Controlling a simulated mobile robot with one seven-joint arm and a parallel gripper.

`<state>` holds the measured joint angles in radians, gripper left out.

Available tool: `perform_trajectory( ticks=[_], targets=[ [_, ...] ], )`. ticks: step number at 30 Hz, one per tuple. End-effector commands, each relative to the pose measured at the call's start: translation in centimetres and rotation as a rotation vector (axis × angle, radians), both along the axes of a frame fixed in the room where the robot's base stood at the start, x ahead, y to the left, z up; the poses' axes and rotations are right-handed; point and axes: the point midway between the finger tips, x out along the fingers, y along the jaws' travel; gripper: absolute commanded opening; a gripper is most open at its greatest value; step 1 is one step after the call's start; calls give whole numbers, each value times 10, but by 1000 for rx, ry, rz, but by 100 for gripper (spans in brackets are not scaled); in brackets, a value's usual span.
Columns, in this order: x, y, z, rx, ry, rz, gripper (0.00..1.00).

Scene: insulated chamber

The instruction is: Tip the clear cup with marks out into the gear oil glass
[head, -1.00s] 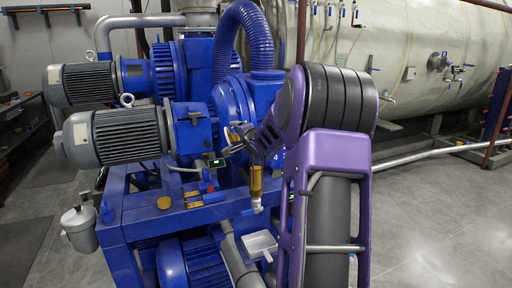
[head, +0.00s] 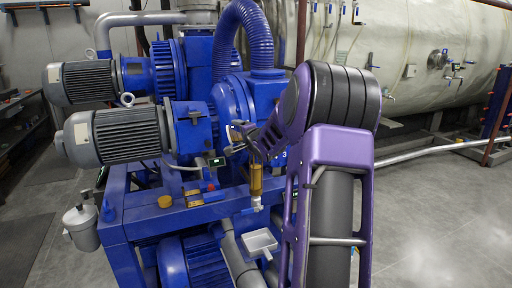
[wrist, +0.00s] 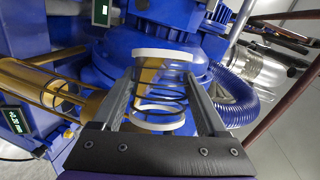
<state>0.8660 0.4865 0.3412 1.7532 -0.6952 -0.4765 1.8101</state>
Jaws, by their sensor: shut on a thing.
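My gripper (wrist: 163,84) is shut on the clear cup with marks (wrist: 160,108), which sits between the two fingers in the wrist view. The cup has pale rims and dark mark lines, and an amber tint shows in its upper part. Its exact tilt is hard to tell. The gear oil glass (head: 256,180) is an amber upright tube on the front of the blue machine. It also shows in the wrist view (wrist: 38,82) at left, apart from the cup. In the head view my gripper (head: 238,138) is small, just above and left of the glass, partly hidden by my arm.
A blue pump machine (head: 150,225) with grey motors (head: 112,135) fills the left and middle. A small metal tray (head: 260,241) is below the glass. A blue ribbed hose (wrist: 232,98) is right of the cup. Open floor (head: 435,220) lies at right.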

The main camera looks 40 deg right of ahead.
Motion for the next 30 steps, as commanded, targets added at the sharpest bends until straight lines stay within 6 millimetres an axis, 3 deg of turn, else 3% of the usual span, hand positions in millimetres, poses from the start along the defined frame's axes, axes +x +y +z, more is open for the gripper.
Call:
perform_trajectory(
  ticks=[30],
  targets=[
    [-3,-4,6,58,-37,0,14]
  ],
)
